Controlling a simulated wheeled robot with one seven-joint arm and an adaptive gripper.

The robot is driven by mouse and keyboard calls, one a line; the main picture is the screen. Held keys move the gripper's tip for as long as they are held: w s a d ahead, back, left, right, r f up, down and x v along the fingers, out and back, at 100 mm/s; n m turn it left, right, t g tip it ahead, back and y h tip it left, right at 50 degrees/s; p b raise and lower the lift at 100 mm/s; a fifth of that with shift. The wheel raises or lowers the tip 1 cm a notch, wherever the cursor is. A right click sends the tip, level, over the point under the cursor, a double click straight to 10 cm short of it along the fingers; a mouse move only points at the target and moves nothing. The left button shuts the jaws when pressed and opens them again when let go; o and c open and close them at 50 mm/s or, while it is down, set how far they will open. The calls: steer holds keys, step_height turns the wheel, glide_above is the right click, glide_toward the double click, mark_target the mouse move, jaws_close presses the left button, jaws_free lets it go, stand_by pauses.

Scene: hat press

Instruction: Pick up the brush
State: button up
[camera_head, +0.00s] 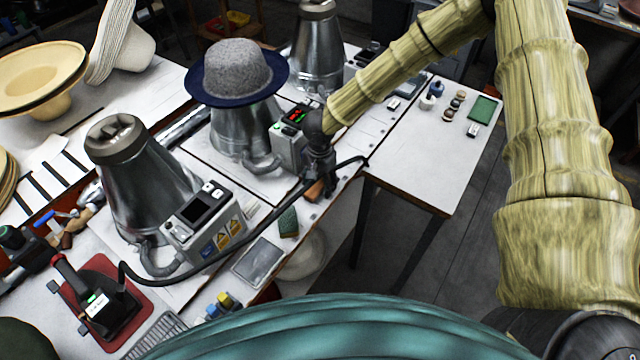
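My gripper (322,178) is at the end of the arm, pointing down over the front edge of the bench, right of the hat press control boxes. Its dark fingers are small and blurred, so I cannot tell whether they are open or shut. A small orange-brown wooden piece (314,191) shows right at the fingertips and looks like the brush. The gripper partly hides it, and I cannot tell whether they touch.
A grey felt hat (237,68) with a navy brim sits on a metal press. Another metal cone (145,180) and its control box (203,222) stand nearer. A dark cable crosses the bench by the gripper. A green pad (288,222) and grey tray (259,262) lie nearby. A white side table (425,160) stands right.

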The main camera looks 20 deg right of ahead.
mark_target(321, 183)
steer(key=c, duration=1)
steer(key=shift+r, duration=0.1)
steer(key=shift+r+b, duration=0.6)
steer(key=shift+r, duration=0.2)
steer(key=shift+s+d+r+b, duration=0.1)
steer(key=shift+s+r+b, duration=0.4)
steer(key=shift+r, duration=0.3)
steer(key=s+d+b, duration=0.1)
steer(key=s, duration=0.4)
steer(key=s+d+r+b, duration=0.1)
steer(key=s, duration=0.3)
steer(key=s+d+b, duration=0.1)
steer(key=s, duration=0.4)
steer(key=shift+s+d+r+b, duration=0.2)
steer(key=shift+s+r+b, duration=0.15)
steer(key=shift+b, duration=0.05)
steer(key=o, duration=0.4)
steer(key=shift+c, duration=1.4)
steer(key=shift+f, duration=0.1)
